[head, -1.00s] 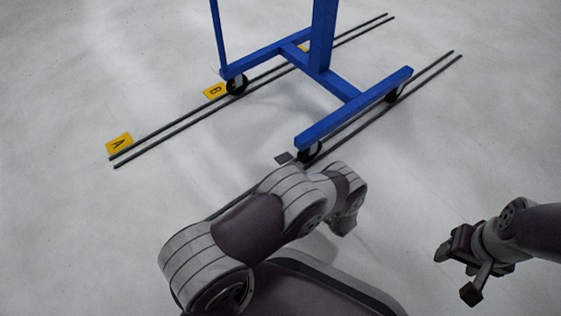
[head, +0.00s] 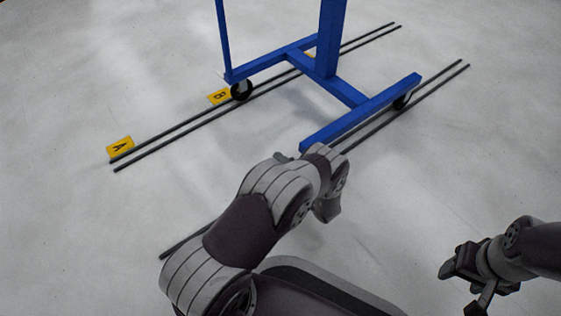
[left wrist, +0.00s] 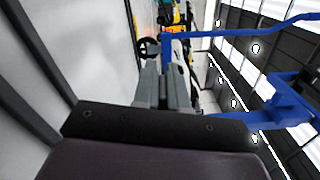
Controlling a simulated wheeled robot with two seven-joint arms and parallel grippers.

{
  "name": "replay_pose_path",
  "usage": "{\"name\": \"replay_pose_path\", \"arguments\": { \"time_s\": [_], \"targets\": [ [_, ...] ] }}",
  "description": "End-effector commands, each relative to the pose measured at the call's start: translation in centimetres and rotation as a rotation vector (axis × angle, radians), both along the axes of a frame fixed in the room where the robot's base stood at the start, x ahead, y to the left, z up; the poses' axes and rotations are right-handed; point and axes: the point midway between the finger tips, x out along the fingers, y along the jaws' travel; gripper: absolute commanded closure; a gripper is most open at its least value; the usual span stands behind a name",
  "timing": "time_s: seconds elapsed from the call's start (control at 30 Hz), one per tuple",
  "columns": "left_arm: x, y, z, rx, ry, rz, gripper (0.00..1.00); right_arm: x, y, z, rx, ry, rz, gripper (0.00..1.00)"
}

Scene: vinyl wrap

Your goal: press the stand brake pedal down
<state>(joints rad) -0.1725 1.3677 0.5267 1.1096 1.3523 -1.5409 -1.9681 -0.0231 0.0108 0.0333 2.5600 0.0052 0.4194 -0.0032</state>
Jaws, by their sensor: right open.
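The blue stand (head: 345,90) stands on casters over the rails in the head view. Its near foot ends just beyond my left wrist, which hides the near caster. A small grey-green piece (head: 283,157) shows at that wrist's far edge; I cannot tell whether it is the brake pedal or part of my gripper. My left gripper is otherwise hidden in the head view. In the left wrist view its fingers (left wrist: 165,85) lie close together, with nothing seen between them, and blue stand bars (left wrist: 285,100) are at the right. My right gripper (head: 462,278) is open and empty, low at the right.
Two pairs of dark rails (head: 190,130) run along the pale floor. Yellow markers A (head: 120,147) and B (head: 219,97) lie by the left pair. A far-side caster (head: 241,90) stands near B. The floor right of the stand is clear.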

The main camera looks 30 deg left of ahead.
Motion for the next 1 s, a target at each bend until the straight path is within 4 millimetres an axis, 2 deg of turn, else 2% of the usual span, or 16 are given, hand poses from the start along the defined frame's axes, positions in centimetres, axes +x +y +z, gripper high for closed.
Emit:
{"name": "replay_pose_path", "arguments": {
  "time_s": [0.33, 1.0],
  "targets": [
    [-0.1, 0.0, -0.4, -0.027, -0.066, 0.0, 1.0, 0.0, 0.0, 0.0, 0.0, 0.0, 0.0, 0.43],
    [-0.1, 0.0, -2.5, -0.184, -0.442, 0.0, 1.0, 0.0, 0.0, 0.0, 0.0, 0.0, 0.0, 0.43]
  ]
}}
